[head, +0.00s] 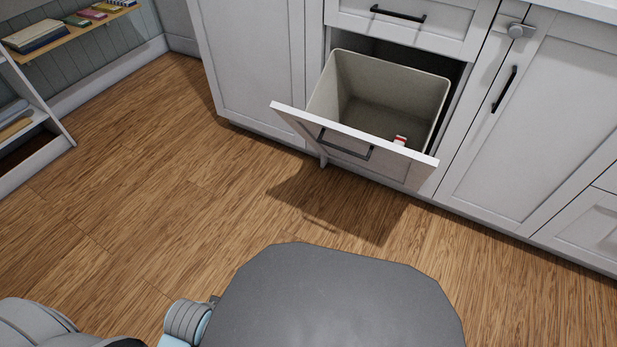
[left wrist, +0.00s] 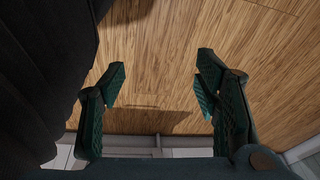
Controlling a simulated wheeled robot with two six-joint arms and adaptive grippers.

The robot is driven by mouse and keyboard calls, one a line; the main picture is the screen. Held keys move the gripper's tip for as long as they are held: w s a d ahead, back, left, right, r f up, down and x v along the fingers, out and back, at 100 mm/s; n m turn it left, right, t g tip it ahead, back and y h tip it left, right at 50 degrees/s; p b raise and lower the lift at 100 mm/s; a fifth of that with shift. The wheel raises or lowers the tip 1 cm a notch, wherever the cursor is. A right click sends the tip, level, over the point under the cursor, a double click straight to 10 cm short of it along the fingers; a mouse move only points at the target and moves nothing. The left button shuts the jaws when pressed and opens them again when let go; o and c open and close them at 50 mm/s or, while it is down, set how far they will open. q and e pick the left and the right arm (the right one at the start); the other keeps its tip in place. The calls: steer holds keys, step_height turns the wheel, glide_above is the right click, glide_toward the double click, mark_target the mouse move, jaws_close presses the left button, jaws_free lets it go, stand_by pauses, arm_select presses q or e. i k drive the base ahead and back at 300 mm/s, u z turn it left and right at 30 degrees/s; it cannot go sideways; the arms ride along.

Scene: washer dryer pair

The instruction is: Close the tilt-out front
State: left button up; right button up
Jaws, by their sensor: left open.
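The tilt-out front (head: 385,165) is a white panel with a dark bar handle (head: 344,146). In the head view it is tipped outward from the cabinet, its top edge leaning toward me. Behind it a beige bin (head: 393,85) is exposed, with a small red and white item (head: 399,140) inside. My left gripper (left wrist: 160,85) shows in the left wrist view with its fingers apart and nothing between them, above the wooden floor. It is away from the panel. My right gripper is in neither view.
A drawer (head: 400,20) sits above the opening. A cabinet door (head: 540,110) with a latch (head: 516,30) is to the right. Shelves with books (head: 38,35) stand at the far left. The wooden floor (head: 150,170) in front of the cabinets is clear.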

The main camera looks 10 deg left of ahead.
mark_target(359, 104)
steer(key=z, duration=1.15)
steer(key=i, duration=0.8)
steer(key=u, duration=1.35)
